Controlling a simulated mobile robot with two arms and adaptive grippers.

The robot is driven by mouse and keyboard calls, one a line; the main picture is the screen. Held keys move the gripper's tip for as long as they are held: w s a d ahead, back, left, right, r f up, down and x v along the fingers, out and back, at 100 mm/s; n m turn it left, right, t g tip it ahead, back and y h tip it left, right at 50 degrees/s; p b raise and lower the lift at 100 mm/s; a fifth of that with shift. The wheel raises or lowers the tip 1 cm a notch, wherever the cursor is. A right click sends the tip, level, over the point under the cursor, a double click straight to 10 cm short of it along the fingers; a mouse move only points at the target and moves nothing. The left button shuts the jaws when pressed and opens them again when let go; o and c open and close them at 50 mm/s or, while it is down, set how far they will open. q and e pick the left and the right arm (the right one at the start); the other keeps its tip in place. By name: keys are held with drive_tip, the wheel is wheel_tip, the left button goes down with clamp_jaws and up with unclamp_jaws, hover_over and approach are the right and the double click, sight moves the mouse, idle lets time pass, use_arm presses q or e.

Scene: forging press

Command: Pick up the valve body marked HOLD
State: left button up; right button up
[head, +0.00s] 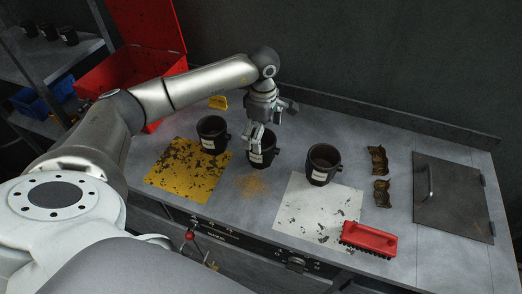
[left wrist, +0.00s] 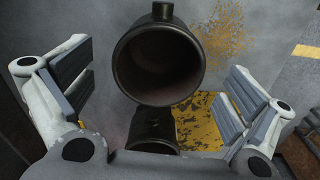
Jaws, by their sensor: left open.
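Three dark cup-like valve bodies with pale labels stand on the grey bench: a left one (head: 212,134), a middle one (head: 264,157) and a right one (head: 323,165). The label writing is too small to read, so I cannot tell which says HOLD. My left gripper (head: 265,138) is open and points down at the middle valve body, partly covering it. In the left wrist view, the jaws of the gripper (left wrist: 158,90) stand apart on either side of a hollow valve body (left wrist: 158,63), with gaps on both sides. Another valve body (left wrist: 153,128) shows below it. My right gripper is out of view.
A yellow worn mat (head: 185,170) and a white mat (head: 310,215) lie on the bench. A red brush (head: 369,239), brown rough parts (head: 378,160) and a metal plate with a handle (head: 453,195) are at right. A red open box (head: 130,70) stands behind my left arm.

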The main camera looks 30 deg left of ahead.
use_arm(q)
drive_tip(key=f, duration=0.1)
drive_tip(key=f+p, duration=0.2)
drive_tip(key=f, duration=0.1)
drive_tip(key=shift+a, duration=0.25)
drive_tip(key=shift+f, duration=0.4)
drive_tip(key=c, duration=1.5)
drive_tip(key=shift+r, duration=0.15)
drive_tip(key=shift+c, duration=0.6)
drive_tip(key=shift+w+r, duration=0.1)
